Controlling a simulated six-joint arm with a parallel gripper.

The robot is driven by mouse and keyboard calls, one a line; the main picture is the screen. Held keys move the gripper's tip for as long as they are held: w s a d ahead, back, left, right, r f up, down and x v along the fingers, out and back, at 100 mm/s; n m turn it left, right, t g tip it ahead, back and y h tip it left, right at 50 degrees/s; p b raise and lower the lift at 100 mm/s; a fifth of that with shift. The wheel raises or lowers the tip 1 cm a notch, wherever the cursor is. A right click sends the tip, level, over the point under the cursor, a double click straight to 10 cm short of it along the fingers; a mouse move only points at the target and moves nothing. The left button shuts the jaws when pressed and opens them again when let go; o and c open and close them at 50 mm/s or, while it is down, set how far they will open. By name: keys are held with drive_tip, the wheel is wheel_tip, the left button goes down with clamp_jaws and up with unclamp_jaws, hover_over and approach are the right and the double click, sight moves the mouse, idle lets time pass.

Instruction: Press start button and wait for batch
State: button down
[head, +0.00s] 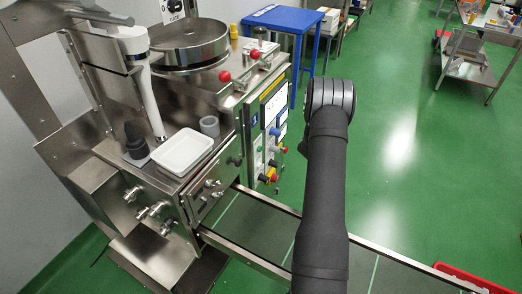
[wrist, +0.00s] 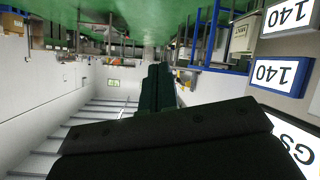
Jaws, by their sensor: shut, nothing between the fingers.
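The teabag packing machine (head: 170,110) stands at the left in the head view. Which one is the start button is too small to tell. In the head view my dark arm reaches up just right of the panel and hides my gripper. In the wrist view my dark gripper (wrist: 155,72) is shut and empty. White labels reading 140 (wrist: 283,73) show upside down at the right.
A white tray (head: 183,152) and a grey cup (head: 209,126) sit on the machine. A conveyor (head: 255,230) runs below the panel, with a red crate (head: 455,275) at its far right. A blue table (head: 285,18) stands behind. The green floor at right is open.

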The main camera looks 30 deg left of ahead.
sight(260, 149)
drive_tip(key=s+a+f+n+y, duration=0.1)
drive_tip(key=s+a+n+y, duration=0.3)
drive_tip(key=s+n+y, duration=0.2)
drive_tip(key=s+a+f+n+t+y, duration=0.1)
drive_tip(key=s+a+f+n+y, duration=0.1)
drive_tip(key=s+a+n+y, duration=0.2)
drive_tip(key=s+n+y, duration=0.2)
drive_tip(key=s+n, duration=0.2)
drive_tip(key=s, duration=0.2)
drive_tip(key=shift+s+f+y, duration=0.2)
drive_tip(key=shift+s+y, duration=0.2)
drive_tip(key=a, duration=0.8)
drive_tip(key=shift+a, duration=0.35)
drive_tip(key=shift+a, duration=0.15)
idle(1.0)
drive_tip(key=shift+a, duration=0.3)
